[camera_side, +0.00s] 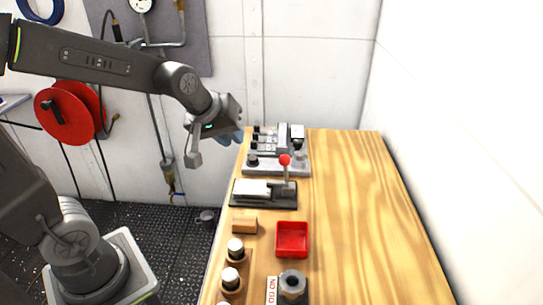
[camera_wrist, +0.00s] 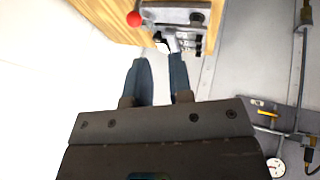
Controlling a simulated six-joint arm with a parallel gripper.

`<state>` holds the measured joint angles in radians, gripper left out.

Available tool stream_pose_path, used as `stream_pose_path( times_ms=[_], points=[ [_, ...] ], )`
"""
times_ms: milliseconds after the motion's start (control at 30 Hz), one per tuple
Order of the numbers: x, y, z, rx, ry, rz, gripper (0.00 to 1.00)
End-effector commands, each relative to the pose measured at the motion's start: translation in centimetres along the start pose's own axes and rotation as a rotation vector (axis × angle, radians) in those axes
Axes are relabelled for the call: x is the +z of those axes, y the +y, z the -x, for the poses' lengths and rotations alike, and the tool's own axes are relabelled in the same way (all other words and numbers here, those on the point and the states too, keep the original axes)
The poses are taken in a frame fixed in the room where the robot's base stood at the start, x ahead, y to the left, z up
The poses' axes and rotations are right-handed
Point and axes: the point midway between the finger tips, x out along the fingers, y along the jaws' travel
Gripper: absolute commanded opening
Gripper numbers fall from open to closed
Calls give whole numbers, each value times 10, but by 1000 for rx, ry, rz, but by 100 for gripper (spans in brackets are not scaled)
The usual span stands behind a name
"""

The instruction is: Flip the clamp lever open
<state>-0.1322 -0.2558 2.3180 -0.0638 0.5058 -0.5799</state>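The clamp lever (camera_side: 286,172) is a short light post with a red ball knob (camera_side: 284,160); it stands roughly upright at the right end of a black clamp base (camera_side: 285,201). A pale block (camera_side: 252,189) lies on that base. In the wrist view the red knob (camera_wrist: 134,18) shows at the top, left of centre. My gripper (camera_side: 236,138) is up and to the left of the lever, near the bench's far left edge, clear of it. Its two blue-grey fingers (camera_wrist: 159,62) are apart with nothing between them.
A grey metal fixture (camera_side: 275,166) with several parts stands just behind the clamp. In front are a wooden block (camera_side: 244,224), a red tray (camera_side: 292,254), several knobs and a dark nut (camera_side: 293,284). The bench's right side (camera_side: 370,220) is clear, bounded by a white wall.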

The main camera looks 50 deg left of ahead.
Motion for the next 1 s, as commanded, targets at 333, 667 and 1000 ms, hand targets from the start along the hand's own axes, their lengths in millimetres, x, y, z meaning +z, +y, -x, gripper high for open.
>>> stream_pose_path(
  times_ms=[333, 667, 1000],
  points=[
    [-16, 1, -20, 1, 19, 123, 0],
    [-15, 1, -25, 0, 16, 120, 0],
    [-15, 0, -81, -3, 12, 120, 0]
  ],
)
